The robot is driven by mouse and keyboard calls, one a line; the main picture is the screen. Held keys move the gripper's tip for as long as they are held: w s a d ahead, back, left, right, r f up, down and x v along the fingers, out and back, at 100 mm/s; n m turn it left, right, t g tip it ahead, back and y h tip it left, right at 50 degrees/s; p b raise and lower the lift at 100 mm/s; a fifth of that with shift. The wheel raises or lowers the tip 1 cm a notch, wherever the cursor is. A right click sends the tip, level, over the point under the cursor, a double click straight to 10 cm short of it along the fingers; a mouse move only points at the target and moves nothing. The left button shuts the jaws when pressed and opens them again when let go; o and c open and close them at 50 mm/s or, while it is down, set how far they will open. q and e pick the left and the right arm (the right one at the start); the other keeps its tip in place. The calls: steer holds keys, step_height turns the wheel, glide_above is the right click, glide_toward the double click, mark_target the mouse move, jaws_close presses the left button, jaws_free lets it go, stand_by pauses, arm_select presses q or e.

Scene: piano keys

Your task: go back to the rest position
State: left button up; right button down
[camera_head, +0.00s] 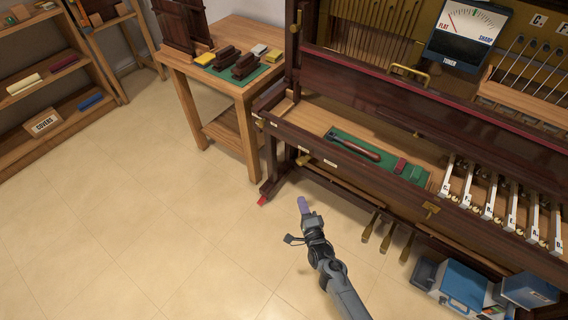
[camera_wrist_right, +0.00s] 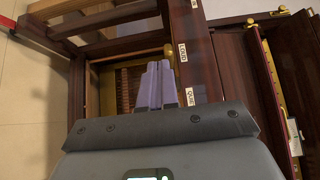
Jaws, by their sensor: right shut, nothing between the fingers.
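My right gripper (camera_head: 303,204) hangs over the tiled floor in front of the piano's left end in the head view. Its purple fingers are together with nothing between them. In the right wrist view the gripper (camera_wrist_right: 157,68) points at the piano's lower front, near a label reading "LOUD" and another label beside it. The fingers appear apart from the wood. The piano (camera_head: 380,107) stands open on the right of the head view. My left gripper is not in view.
A wooden side table (camera_head: 188,70) with dark blocks and yellow pieces stands left of the piano. Brass pedals (camera_head: 387,237) stick out below the piano, right of my arm. A blue toolbox (camera_head: 462,288) is at lower right. Shelves (camera_head: 60,75) line the left. Floor at left is clear.

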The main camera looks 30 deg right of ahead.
steer(key=s+f+p, duration=0.2)
steer(key=s, duration=0.3)
steer(key=s+a+r+n+g+y+p, duration=0.35)
steer(key=s+r+n, duration=0.3)
steer(key=r, duration=0.35)
steer(key=s+a+r+n+g+y+p, duration=0.2)
steer(key=s+a+r+n+g+p, duration=0.3)
steer(key=r+n, duration=0.4)
steer(key=s+r+n+g+p, duration=0.2)
steer(key=s+r+n+g, duration=0.4)
steer(key=s, duration=0.6)
step_height(320, 180, up, 37)
steer(key=n+p, duration=0.1)
steer(key=p, duration=3.4)
steer(key=shift+w+t+h+p, duration=0.3)
steer(key=shift+t+h+p, duration=0.05)
steer(key=shift+h, duration=0.1)
steer(key=shift+f, duration=0.1)
